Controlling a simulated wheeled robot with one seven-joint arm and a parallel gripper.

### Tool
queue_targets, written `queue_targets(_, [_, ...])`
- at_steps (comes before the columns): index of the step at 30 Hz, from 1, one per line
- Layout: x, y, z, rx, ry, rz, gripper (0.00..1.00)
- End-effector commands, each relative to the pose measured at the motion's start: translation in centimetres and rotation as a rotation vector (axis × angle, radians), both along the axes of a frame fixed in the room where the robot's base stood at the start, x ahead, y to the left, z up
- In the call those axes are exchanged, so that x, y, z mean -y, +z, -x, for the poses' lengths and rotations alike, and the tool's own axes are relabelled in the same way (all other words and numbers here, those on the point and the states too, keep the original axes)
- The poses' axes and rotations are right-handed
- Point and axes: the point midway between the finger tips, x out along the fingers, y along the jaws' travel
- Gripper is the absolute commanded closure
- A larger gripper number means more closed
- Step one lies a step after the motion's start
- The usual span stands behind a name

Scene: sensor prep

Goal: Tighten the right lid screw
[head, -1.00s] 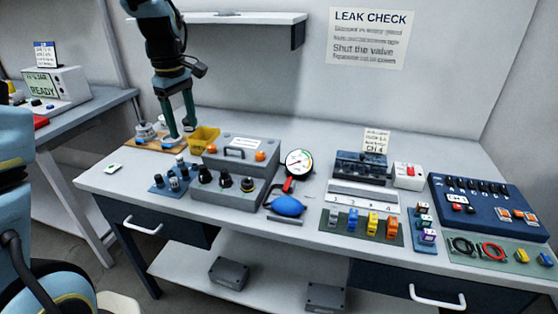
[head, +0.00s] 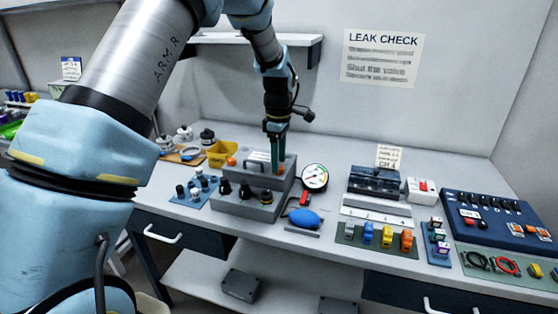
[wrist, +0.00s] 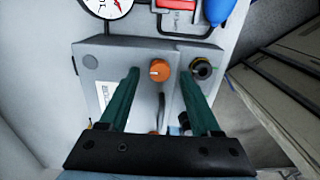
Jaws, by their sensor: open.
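A grey box (head: 225,207) stands on the bench with a lid on its upper step. The left orange lid screw (head: 232,161) shows clear in the head view. The right orange lid screw (head: 282,168) is partly hidden by my gripper (head: 275,168). In the wrist view the right screw (wrist: 159,71) lies between the two green fingers of my open gripper (wrist: 158,74), with a gap on each side. Whether the tips are down at its height I cannot tell. The left screw (wrist: 153,133) is mostly hidden near the gripper palm. The lid handle (wrist: 161,105) lies between the screws.
Black fittings (head: 245,190) stand on the box's front step. A dial gauge (head: 314,177) and blue bulb (head: 304,218) are close on the right. A yellow bin (head: 222,153) and blue rack (head: 190,195) are on the left. A shelf (head: 290,40) hangs behind my arm.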

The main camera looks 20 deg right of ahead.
Motion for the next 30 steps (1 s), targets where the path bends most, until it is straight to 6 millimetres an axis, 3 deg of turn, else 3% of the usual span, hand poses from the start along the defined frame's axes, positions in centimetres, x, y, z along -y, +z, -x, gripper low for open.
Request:
queue_targets(6, [0.0,-1.5,0.0,-0.001,0.000,0.001,0.36])
queue_targets(14, [0.0,-1.7,0.0,-0.001,0.000,0.001,0.36])
queue_targets(30, [0.0,-1.7,0.0,-0.001,0.000,0.001,0.94])
